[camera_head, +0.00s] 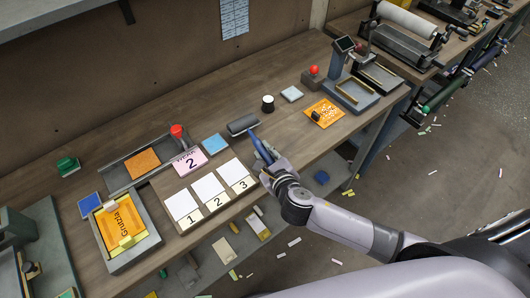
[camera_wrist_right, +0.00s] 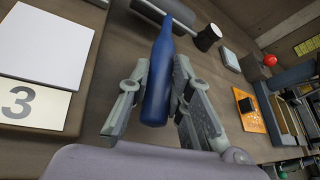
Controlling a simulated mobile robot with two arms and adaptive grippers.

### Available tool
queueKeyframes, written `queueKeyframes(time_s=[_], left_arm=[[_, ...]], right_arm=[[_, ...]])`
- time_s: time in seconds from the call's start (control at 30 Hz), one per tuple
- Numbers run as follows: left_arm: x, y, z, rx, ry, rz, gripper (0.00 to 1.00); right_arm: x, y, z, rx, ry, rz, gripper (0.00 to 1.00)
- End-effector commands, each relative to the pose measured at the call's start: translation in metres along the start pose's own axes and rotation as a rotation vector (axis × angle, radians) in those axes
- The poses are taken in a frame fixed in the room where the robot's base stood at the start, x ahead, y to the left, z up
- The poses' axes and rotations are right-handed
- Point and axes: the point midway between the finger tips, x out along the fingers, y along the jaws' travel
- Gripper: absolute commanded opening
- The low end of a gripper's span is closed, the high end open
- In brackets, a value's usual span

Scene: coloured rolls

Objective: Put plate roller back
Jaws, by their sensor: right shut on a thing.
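The plate roller has a dark grey cylinder (camera_head: 243,124) and a blue handle (camera_head: 260,146). It is over the front part of the wooden bench, to the right of the numbered cards. My right gripper (camera_head: 268,160) is shut on the blue handle. In the right wrist view the handle (camera_wrist_right: 158,85) stands between the two fingers (camera_wrist_right: 153,95), and part of the dark cylinder (camera_wrist_right: 172,13) shows at the top edge. I cannot tell whether the cylinder touches the bench. My left gripper is not in view.
White cards with numbers (camera_head: 209,187) lie left of the gripper. A black pot with a white top (camera_head: 268,103), a light blue pad (camera_head: 292,93) and an orange card (camera_head: 324,113) are beyond and right. A grey press (camera_head: 352,93) stands at right. Scraps litter the floor.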

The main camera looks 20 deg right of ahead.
Motion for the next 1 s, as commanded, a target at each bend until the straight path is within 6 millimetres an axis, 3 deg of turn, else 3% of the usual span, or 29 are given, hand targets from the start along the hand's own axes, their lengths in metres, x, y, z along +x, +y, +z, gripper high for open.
queueKeyframes(time_s=[0.97,1.0], left_arm=[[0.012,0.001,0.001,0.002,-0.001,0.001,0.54],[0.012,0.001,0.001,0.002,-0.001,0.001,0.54]], right_arm=[[0.007,0.008,-0.016,0.000,-0.002,0.000,0.00],[0.007,0.007,-0.016,0.001,-0.002,0.000,0.21]])
